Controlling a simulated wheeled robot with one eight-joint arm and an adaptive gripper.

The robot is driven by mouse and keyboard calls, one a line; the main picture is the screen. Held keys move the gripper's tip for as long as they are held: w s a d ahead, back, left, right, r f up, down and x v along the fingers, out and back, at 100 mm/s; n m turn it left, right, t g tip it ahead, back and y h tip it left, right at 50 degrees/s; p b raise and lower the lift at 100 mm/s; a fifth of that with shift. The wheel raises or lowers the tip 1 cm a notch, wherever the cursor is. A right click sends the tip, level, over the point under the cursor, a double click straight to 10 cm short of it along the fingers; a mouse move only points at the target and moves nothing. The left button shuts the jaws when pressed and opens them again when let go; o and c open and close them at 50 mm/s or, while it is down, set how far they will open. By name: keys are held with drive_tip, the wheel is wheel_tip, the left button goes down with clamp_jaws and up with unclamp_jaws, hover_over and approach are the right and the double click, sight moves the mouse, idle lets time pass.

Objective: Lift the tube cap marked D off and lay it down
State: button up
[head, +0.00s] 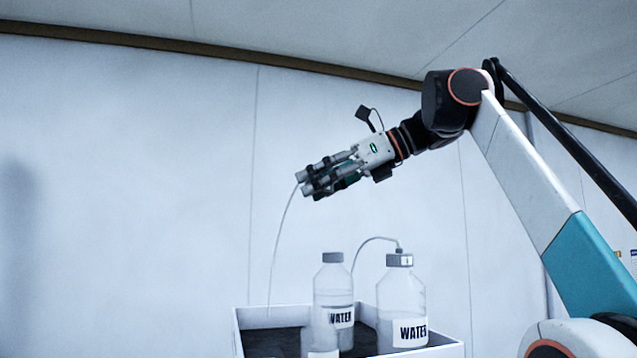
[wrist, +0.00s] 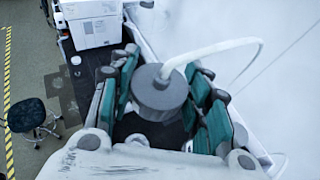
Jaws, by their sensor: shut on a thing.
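My gripper (head: 304,183) is raised high above the tray, tilted, with its fingers pointing left. In the wrist view the green-padded fingers (wrist: 163,80) are shut on a round grey tube cap (wrist: 158,96). A white tube (wrist: 212,48) comes out of the cap's top. In the head view this tube (head: 281,228) hangs from the fingertips down into the tray. The held cap is clear of every bottle. No letter on it can be read.
A white-walled tray (head: 240,338) with a dark floor stands below. It holds a capped WATER bottle (head: 333,291), a WATER bottle with a tube cap (head: 401,297) and a partly seen front bottle (head: 320,338). In the wrist view a white box (wrist: 92,24) and stool (wrist: 30,118) show.

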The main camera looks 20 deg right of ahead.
drive_tip(key=shift+r+p, duration=1.15)
drive_tip(key=shift+f, duration=0.1)
